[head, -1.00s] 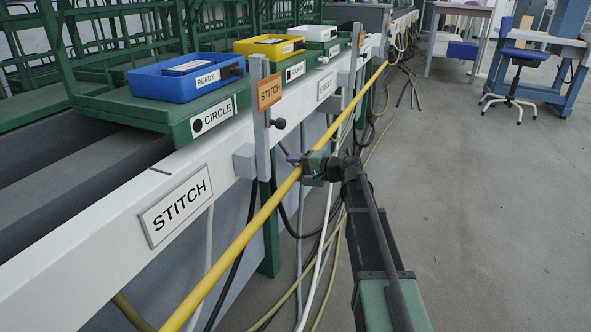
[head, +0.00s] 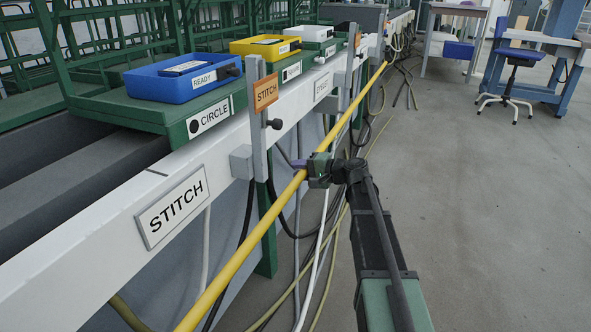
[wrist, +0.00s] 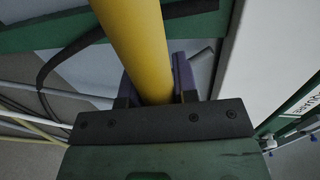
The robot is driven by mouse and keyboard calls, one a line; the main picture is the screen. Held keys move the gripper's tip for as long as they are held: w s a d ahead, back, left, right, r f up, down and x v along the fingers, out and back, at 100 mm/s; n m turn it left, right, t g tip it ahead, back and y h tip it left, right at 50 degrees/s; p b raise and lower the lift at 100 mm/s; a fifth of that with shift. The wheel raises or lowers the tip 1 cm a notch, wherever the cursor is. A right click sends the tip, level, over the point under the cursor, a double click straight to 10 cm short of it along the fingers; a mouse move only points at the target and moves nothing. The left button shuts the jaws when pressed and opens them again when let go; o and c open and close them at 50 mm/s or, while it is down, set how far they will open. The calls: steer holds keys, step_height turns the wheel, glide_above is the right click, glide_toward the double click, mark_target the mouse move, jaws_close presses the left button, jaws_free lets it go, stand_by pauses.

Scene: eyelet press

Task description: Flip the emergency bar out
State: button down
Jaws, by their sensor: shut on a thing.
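The emergency bar (head: 249,240) is a long yellow rod running along the front of the white bench rail, from the lower left toward the back. In the wrist view the yellow bar (wrist: 137,40) passes between the two fingers of my gripper (wrist: 155,90). The part of the bar between the fingers is partly hidden by the gripper body.
The white rail (head: 100,250) carries a STITCH plate (head: 172,207). Cables (head: 318,255) hang and lie below the bar. The floor to the right (head: 480,220) is open.

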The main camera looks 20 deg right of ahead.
steer(key=shift+s+d, duration=0.1)
steer(key=shift+s, duration=0.05)
steer(key=c, duration=0.9)
jaws_free()
steer(key=shift+d, duration=0.1)
steer(key=p+v, duration=0.2)
steer(key=v, duration=0.8)
steer(key=shift+s+d+r, duration=0.1)
steer(key=shift+s+d, duration=0.1)
steer(key=shift+d, duration=0.15)
